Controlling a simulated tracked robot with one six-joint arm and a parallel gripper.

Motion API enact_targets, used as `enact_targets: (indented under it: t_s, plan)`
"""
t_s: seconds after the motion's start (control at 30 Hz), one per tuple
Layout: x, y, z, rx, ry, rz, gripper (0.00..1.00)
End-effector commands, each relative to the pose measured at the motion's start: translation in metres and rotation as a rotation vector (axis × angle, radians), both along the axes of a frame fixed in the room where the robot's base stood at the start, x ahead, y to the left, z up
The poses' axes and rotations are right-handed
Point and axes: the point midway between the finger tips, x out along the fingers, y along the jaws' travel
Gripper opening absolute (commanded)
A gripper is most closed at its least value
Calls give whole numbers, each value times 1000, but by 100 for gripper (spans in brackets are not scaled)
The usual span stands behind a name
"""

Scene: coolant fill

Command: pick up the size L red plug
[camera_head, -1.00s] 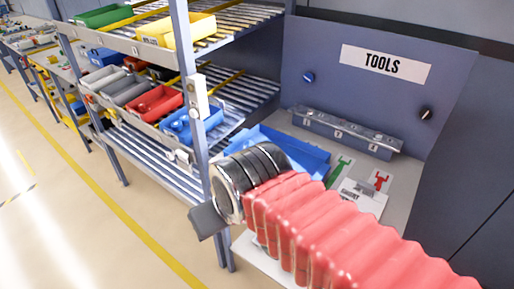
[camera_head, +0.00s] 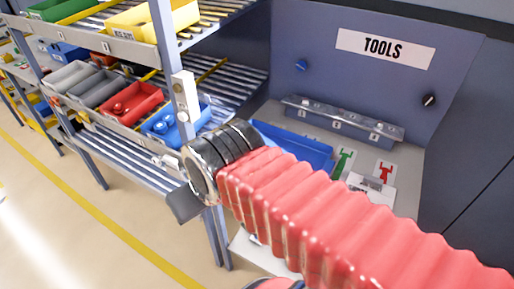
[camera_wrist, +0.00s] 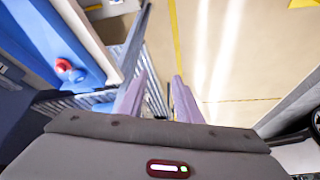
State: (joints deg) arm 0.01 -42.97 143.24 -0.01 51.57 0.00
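A small rounded red piece (camera_wrist: 65,68), perhaps a red plug, shows at the left in the wrist view. It is on or in a blue surface that looks like a bin (camera_wrist: 42,35). Its size letter cannot be read. In the head view a red bin (camera_head: 146,97) on the middle shelf holds red rounded pieces. My gripper (camera_wrist: 162,76) points down toward the floor. Its two fingers stand apart with floor and a shelf edge seen between them, and it holds nothing. In the head view my arm hides most of the gripper.
A blue bin (camera_head: 189,125) with blue pieces sits beside the red bin, near a shelf post (camera_head: 163,60). Grey bins (camera_head: 105,88) stand further left. A blue tray (camera_head: 305,148) lies on the tools bench behind my arm. Floor (camera_head: 60,190) at left is clear.

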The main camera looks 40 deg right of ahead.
Motion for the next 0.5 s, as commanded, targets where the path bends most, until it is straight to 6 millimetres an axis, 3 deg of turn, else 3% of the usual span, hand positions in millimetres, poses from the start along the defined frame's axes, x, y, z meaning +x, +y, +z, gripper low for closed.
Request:
enact_targets:
  t_s: [0.1, 0.3, 0.5]
  plan:
    - [0, 0, 0, 0, 0, 0, 33]
    - [2, -3, -1, 23, 21, -37, 46]
    - [11, -18, -7, 126, 107, -200, 46]
